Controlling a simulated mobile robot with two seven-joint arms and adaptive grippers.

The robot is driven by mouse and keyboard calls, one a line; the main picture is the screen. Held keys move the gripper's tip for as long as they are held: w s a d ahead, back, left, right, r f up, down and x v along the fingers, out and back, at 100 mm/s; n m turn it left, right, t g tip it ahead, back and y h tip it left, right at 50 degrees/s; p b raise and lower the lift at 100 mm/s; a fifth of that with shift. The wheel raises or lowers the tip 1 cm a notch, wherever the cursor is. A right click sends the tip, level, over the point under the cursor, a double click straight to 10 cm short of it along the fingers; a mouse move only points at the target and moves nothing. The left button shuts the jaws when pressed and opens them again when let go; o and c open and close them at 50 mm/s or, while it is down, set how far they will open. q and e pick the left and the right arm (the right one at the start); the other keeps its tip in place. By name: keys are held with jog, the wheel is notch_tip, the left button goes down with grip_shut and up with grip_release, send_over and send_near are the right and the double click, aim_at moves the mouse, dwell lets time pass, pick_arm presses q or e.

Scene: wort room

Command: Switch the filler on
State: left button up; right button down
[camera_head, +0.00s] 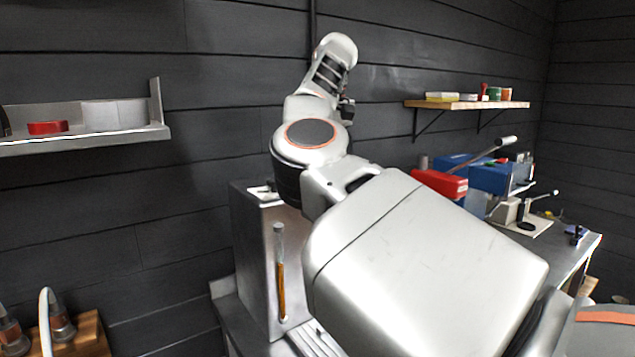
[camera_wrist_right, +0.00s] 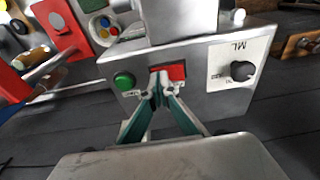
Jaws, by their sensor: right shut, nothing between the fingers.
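In the right wrist view the filler's steel front panel (camera_wrist_right: 208,101) appears upside down. It carries a green round button (camera_wrist_right: 124,81), a red switch (camera_wrist_right: 176,72) and a black knob (camera_wrist_right: 243,70) on a white plate marked ML. My right gripper (camera_wrist_right: 160,92) is shut and empty, its teal-padded fingers meeting right at the red switch and covering part of it. I cannot tell whether the tips touch it. In the head view my right arm fills the middle and hides the panel; my right gripper cannot be made out there. My left gripper is not in view.
A steel box (camera_head: 254,245) with an amber sight tube stands left of my arm. Red (camera_head: 440,184) and blue (camera_head: 490,177) machines with levers stand on the bench at right. Wall shelves hang at left (camera_head: 90,137) and right (camera_head: 465,104). A wooden board (camera_head: 92,335) is lower left.

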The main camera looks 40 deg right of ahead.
jog(key=shift+r+p, duration=1.3)
jog(key=shift+p, duration=0.2)
jog(key=shift+r, duration=2.25)
jog(key=shift+f, duration=0.1)
